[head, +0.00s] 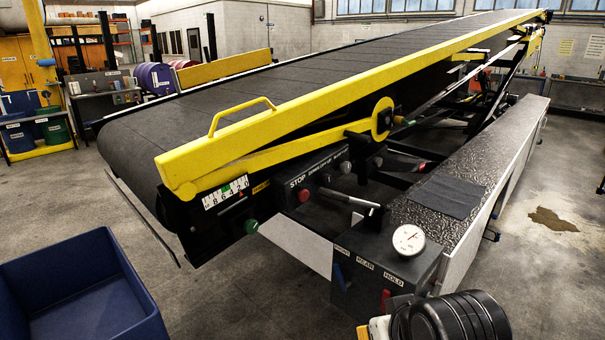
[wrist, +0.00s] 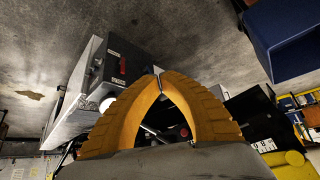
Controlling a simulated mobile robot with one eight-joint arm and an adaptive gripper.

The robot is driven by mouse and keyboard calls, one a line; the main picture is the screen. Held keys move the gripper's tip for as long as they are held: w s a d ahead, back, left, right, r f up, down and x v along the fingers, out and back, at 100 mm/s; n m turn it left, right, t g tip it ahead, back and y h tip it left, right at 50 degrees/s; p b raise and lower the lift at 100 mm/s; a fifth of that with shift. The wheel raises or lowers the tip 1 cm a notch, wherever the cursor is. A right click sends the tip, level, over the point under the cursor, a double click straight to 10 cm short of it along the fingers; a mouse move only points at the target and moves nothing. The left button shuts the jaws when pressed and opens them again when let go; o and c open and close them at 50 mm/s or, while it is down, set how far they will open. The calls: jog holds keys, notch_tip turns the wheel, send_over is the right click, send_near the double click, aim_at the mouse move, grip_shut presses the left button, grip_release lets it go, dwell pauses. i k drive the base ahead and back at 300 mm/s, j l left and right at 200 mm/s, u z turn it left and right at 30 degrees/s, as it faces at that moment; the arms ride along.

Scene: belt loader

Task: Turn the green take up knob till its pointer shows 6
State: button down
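The green take up knob (head: 251,226) sticks out low on the loader's near end in the head view. Above it is a white number scale (head: 225,192) with a green patch and a small red mark near its right part; the exact reading is too small to tell. The scale also shows upside down in the wrist view (wrist: 265,146). My gripper (wrist: 159,74) has orange fingers whose tips meet, with nothing seen between them.
A red stop knob (head: 304,195) sits right of the green knob. A blue bin (head: 82,285) is at bottom left. Floor between bin and loader is clear.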

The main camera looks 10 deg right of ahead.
aim_at(251, 226)
jog(key=k+l+u, duration=0.1)
jog(key=u, duration=0.3)
jog(key=k+l+u, duration=0.1)
jog(key=u, duration=0.25)
jog(key=k+u, duration=0.15)
jog(key=u, duration=0.25)
